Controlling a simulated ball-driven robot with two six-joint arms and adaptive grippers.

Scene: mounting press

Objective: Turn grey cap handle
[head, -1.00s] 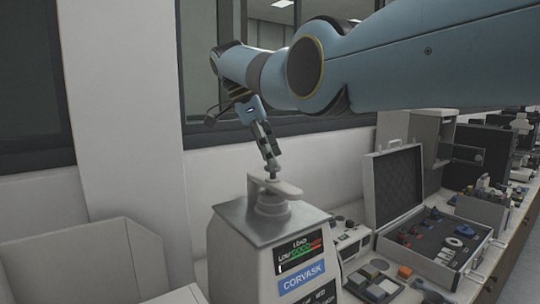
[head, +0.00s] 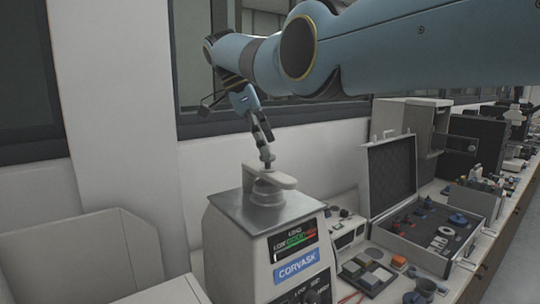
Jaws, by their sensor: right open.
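The mounting press (head: 235,235) is a grey-white box with a metal top, a blue CORVASK label and a coloured load scale on its front. Its grey cap handle (head: 283,181) is a flat bar on a round cap (head: 266,194) on the metal top. My right gripper (head: 267,160) points down just above the handle bar, near the bar's middle. It is open. I cannot tell whether its fingertips touch the handle. My left gripper is not in view.
An open case (head: 412,257) with small parts stands to the right of the press. Small blocks in a tray (head: 356,272) lie in front of it. A light bin (head: 122,262) is at left. The wall and window are close behind my right arm.

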